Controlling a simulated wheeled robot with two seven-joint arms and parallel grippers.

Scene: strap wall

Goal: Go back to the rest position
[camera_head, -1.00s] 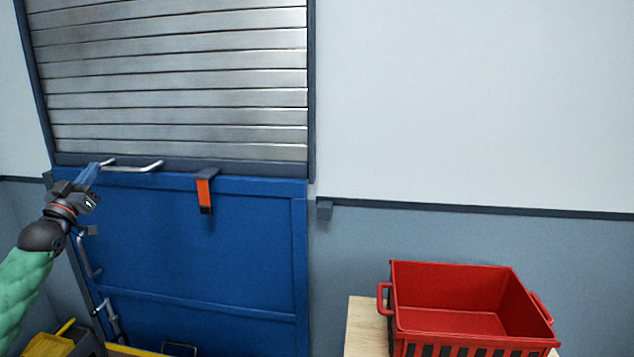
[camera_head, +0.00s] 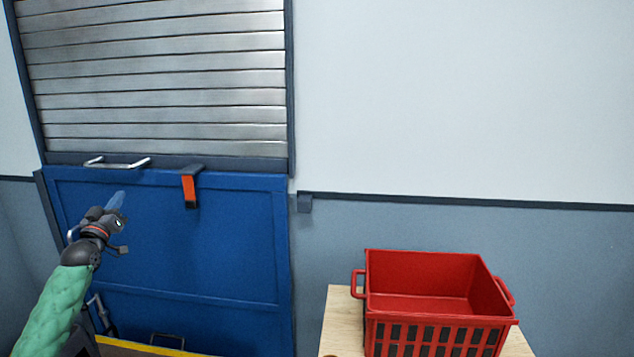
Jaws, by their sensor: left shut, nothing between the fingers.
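My left gripper (camera_head: 117,201) is at the left, at the end of my green-sleeved arm. Its blue fingers are shut with nothing between them. It is in front of the blue lower panel (camera_head: 230,245), below the silver handle (camera_head: 117,163) of the metal roller shutter (camera_head: 160,80), and apart from that handle. An orange strap (camera_head: 189,190) hangs from a dark bracket at the panel's top edge, to the right of the gripper. My right gripper is not in view.
A red crate (camera_head: 440,325) stands on a light wooden table (camera_head: 341,305) at the lower right; its visible inside looks empty. A dark rail (camera_head: 470,201) runs along the wall. The space between the panel and the crate is clear.

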